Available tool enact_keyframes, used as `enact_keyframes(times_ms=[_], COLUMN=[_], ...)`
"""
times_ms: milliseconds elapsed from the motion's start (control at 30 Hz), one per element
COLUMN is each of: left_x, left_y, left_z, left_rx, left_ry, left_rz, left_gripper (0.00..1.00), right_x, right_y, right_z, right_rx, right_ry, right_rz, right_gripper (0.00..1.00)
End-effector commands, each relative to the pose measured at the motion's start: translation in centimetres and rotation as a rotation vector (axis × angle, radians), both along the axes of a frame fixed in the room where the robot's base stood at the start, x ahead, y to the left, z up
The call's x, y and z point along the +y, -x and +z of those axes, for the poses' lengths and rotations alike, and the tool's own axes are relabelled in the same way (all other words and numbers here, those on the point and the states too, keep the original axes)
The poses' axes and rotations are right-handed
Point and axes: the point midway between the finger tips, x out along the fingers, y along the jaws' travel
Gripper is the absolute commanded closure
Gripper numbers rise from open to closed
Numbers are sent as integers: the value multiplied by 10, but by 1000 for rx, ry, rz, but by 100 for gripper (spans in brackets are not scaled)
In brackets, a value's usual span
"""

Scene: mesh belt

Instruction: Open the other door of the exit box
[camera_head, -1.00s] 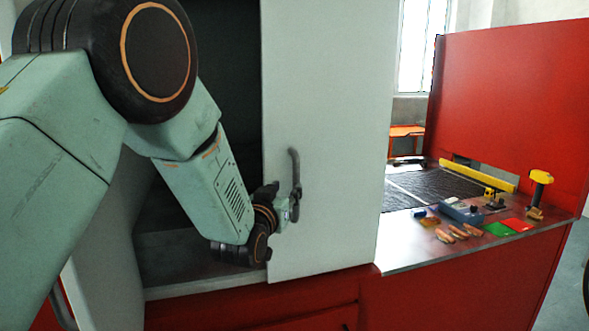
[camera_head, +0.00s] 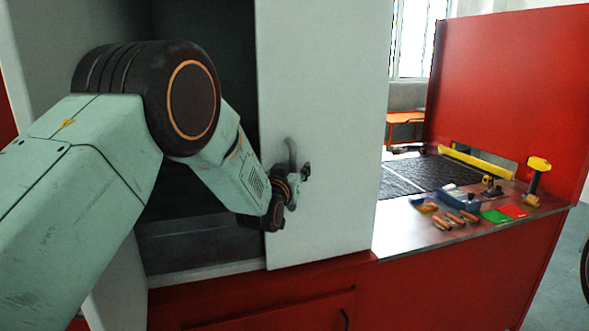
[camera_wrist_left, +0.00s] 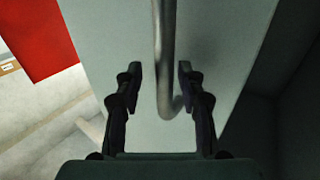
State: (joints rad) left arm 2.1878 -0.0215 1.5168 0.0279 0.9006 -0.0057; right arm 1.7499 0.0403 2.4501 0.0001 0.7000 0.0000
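The exit box has a pale grey door (camera_head: 330,100) on its right side, which stands across that half of the front. The door carries a curved grey bar handle (camera_head: 291,150), which also shows in the left wrist view (camera_wrist_left: 160,35). My left gripper (camera_head: 299,178) is at the lower part of this handle. In the left wrist view the two fingers of my left gripper (camera_wrist_left: 159,72) are apart, with the bar between them and gaps on both sides. The left half of the box front is open onto a dark inside (camera_head: 205,45). My right gripper is not in view.
A pale panel (camera_head: 45,50) stands at the far left. To the right, a metal counter (camera_head: 400,240) holds several small orange-brown pieces, green and red cards, a blue item (camera_head: 455,198) and a yellow-topped tool (camera_head: 538,170). A dark mesh belt (camera_head: 425,172) lies behind, beside a red wall.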

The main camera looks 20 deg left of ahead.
Motion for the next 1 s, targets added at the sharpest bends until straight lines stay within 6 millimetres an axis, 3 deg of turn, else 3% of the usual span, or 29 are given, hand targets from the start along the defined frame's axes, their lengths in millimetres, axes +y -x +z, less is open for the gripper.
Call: enact_keyframes(times_ms=[100,567,1000], left_x=[1,0,0], left_y=[0,0,0], left_z=[-1,0,0], left_rx=[1,0,0], left_ry=[1,0,1], left_rz=[1,0,1], left_gripper=[61,100,100], right_x=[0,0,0], right_y=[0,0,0], right_z=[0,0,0], right_rx=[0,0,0], right_ry=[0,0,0], right_rz=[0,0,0], right_gripper=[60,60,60])
